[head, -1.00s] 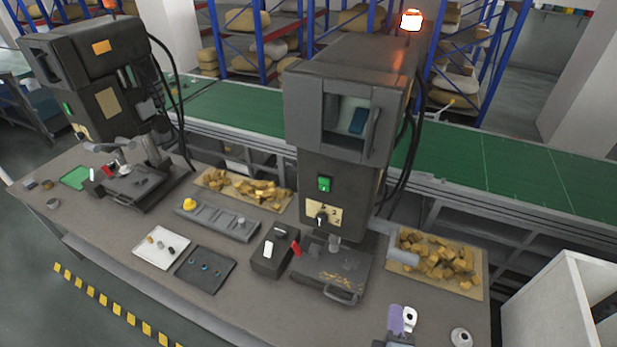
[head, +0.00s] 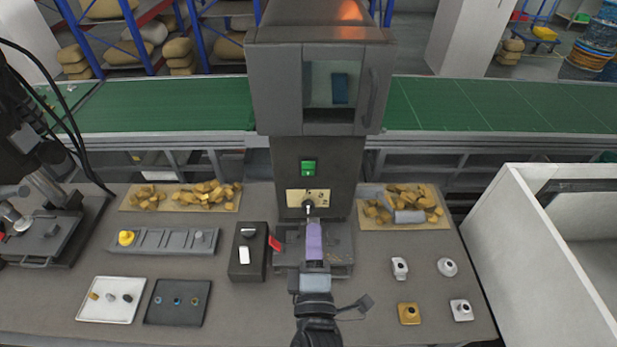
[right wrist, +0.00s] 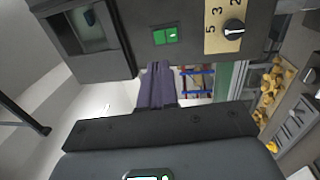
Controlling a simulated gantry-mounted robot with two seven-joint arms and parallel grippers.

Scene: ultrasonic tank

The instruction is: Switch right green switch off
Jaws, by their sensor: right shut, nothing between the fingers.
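The right green switch (head: 308,167) is on the dark front of the right machine (head: 318,150), above a beige dial plate (head: 300,197) with a black knob. In the right wrist view the green switch (right wrist: 165,36) shows above my gripper, beside the numbered plate (right wrist: 225,32). My right gripper (head: 314,226) has purple fingers, shut and empty, in front of the machine just below the dial. Its fingers (right wrist: 157,68) point toward the machine in the right wrist view, apart from the switch.
A dark box with a white switch (head: 248,250) and a red lever stands left of my right gripper. Trays of yellow pieces (head: 180,196) flank the machine. Small white fittings (head: 447,267) lie to the right, near a white cabinet (head: 545,250).

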